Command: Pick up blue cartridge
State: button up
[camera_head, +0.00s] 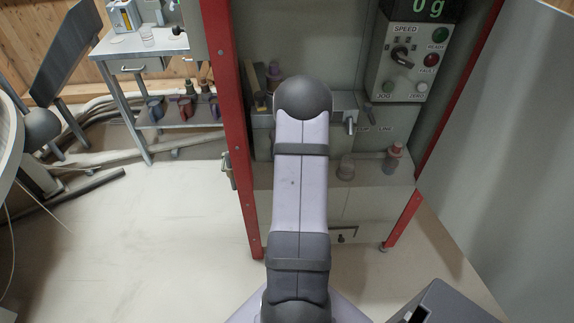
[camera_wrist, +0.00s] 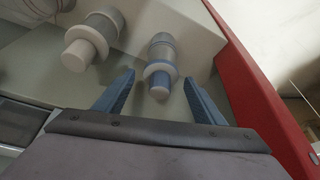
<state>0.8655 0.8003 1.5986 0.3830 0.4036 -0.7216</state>
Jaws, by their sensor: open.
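The blue cartridge (camera_wrist: 162,50) shows in the wrist view, with a blue-grey body, a pale collar and a blunt end pointing toward my gripper. My gripper (camera_wrist: 159,77) is open, with one blue finger on each side of the cartridge's near end. Gaps show between the fingers and the cartridge in the picture; the depth between them is hard to judge. In the head view my arm hides the gripper, and I cannot make out the blue cartridge there.
A pale grey cartridge (camera_wrist: 90,42) stands left of the blue one. A red frame post (camera_wrist: 262,95) runs close along the right. In the head view, a control panel (camera_head: 408,60) is at upper right and a side bench (camera_head: 150,45) at left. The floor at left is open.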

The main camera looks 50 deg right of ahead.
jog(key=shift+w+d+f, duration=0.1)
jog(key=shift+w+f, duration=0.05)
jog(key=shift+f, duration=0.25)
grip_shut()
jog(key=shift+r, duration=0.1)
notch_tip(320, 180, up, 10)
dwell(0.6)
